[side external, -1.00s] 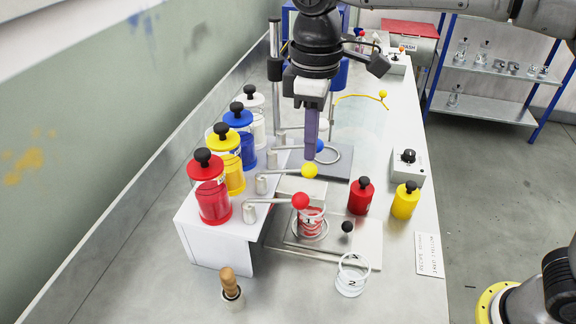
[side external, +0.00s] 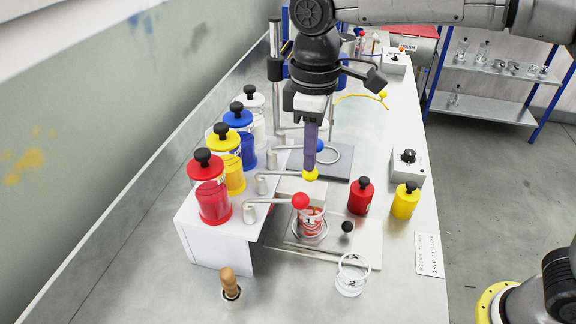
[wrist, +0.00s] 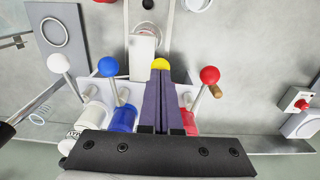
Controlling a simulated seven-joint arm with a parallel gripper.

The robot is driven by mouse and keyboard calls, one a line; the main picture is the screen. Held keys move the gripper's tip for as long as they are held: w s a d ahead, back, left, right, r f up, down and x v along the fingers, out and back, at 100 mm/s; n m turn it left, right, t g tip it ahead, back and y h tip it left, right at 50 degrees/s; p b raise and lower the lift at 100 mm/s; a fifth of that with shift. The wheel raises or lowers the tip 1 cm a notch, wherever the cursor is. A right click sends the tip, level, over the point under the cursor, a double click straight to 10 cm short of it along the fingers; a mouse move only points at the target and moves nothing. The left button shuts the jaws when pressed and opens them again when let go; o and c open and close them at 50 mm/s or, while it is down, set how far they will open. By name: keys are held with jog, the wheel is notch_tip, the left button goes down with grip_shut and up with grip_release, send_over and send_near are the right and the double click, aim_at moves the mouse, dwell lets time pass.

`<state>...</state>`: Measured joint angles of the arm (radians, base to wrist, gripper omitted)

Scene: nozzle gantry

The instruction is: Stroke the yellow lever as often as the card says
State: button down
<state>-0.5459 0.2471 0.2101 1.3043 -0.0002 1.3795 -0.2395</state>
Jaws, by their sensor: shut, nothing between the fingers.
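The yellow lever's ball knob (side external: 310,174) sits at the end of a thin arm reaching from the dispenser stand. My gripper (side external: 312,166) is shut and empty, with its purple fingertips right at the top of the yellow knob. In the wrist view the shut fingers (wrist: 160,75) cover most of the yellow lever (wrist: 160,64), and only the knob's far edge shows. I cannot tell if they touch. The card (side external: 429,254) lies at the bench's right edge, and its writing is too small to read.
The red lever knob (side external: 300,201) is close in front, above a beaker marked 1 (side external: 311,222). The blue knob (side external: 319,146) is just behind. Red (side external: 361,196) and yellow (side external: 405,200) bottles stand to the right. Beaker 2 (side external: 351,275) stands at the front.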

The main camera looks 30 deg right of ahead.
jog(key=shift+f, duration=1.9)
jog(key=shift+r, duration=3.05)
notch_tip(320, 180, up, 5)
